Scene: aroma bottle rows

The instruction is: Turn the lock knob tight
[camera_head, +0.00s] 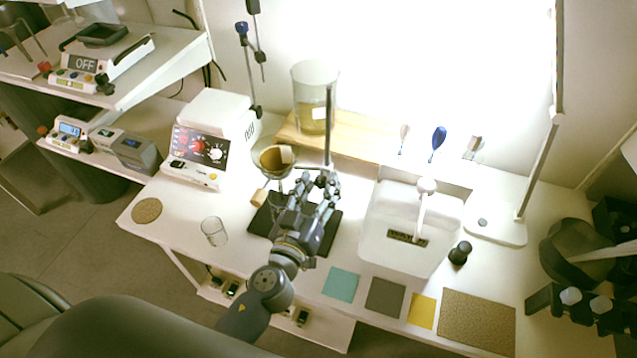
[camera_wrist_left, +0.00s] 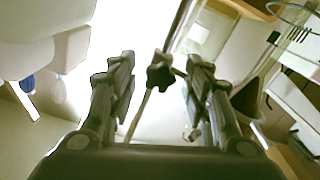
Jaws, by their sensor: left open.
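A black star-shaped lock knob (camera_wrist_left: 160,72) sits beside a slanting metal rod in the left wrist view, between the two fingers of my left gripper (camera_wrist_left: 165,85). The fingers are open, with a gap on both sides of the knob. In the head view, my left gripper (camera_head: 320,185) is at the upright metal stand rod (camera_head: 328,125); the knob is hidden there behind the fingers. The stand's black base (camera_head: 334,235) lies on the white table under my gripper. My right gripper is not clearly visible.
A funnel-like vessel (camera_head: 268,158) stands close left of my gripper, an empty glass beaker (camera_head: 214,232) nearer the front. A white water tank (camera_head: 405,225) stands to the right. A large glass jar (camera_head: 315,85) is on a wooden shelf (camera_head: 355,146) behind. Flat coloured mats (camera_head: 385,297) line the front edge.

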